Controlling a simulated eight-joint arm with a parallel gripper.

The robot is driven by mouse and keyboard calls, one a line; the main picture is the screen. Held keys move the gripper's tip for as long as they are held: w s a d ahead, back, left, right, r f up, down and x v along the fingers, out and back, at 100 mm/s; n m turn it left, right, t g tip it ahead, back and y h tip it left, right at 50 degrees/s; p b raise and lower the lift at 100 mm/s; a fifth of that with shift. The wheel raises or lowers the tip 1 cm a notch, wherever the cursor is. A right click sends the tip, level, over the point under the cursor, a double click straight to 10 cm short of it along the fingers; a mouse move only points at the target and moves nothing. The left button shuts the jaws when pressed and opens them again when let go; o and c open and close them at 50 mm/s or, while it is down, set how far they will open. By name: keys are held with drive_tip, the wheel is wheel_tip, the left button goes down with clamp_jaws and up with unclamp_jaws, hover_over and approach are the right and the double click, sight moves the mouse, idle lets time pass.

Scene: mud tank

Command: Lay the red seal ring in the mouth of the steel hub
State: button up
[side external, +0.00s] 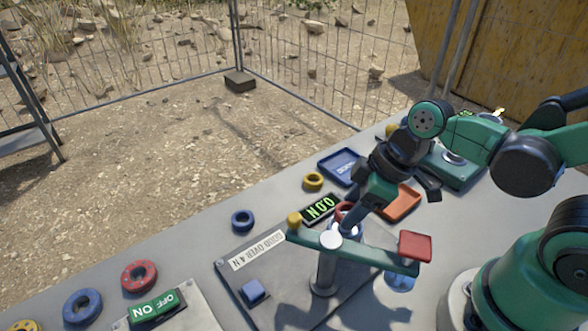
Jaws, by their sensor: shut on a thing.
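My gripper (356,207) points down and left over the middle of the bench. It is shut on a red seal ring (343,209), partly hidden by the fingers. Just below the ring is a round pale metal rim, which looks like the steel hub (349,230). The green crossbar in front and my gripper cover much of it. I cannot tell whether the ring touches the hub.
A display (321,209), a blue tray (343,166) and an orange tray (401,202) surround the work. Several loose rings lie left.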

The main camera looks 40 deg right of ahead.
drive_tip(key=shift+f, duration=1.05)
drive_tip(key=o, duration=1.5)
drive_tip(key=shift+r, duration=3.7)
drive_tip(key=shift+w+d+r+m+t+h, duration=0.25)
drive_tip(key=shift+w+d+m+t+h, duration=0.35)
drive_tip(key=shift+m, duration=0.65)
drive_tip(key=shift+w+d+r+m+t+h, duration=0.35)
drive_tip(key=shift+d+m+t, duration=0.3)
drive_tip(key=shift+d+m, duration=0.5)
drive_tip(key=shift+w+d+r+m+t+h, duration=0.2)
drive_tip(key=shift+w+d+m+t+h, duration=0.35)
drive_tip(key=shift+m, duration=0.85)
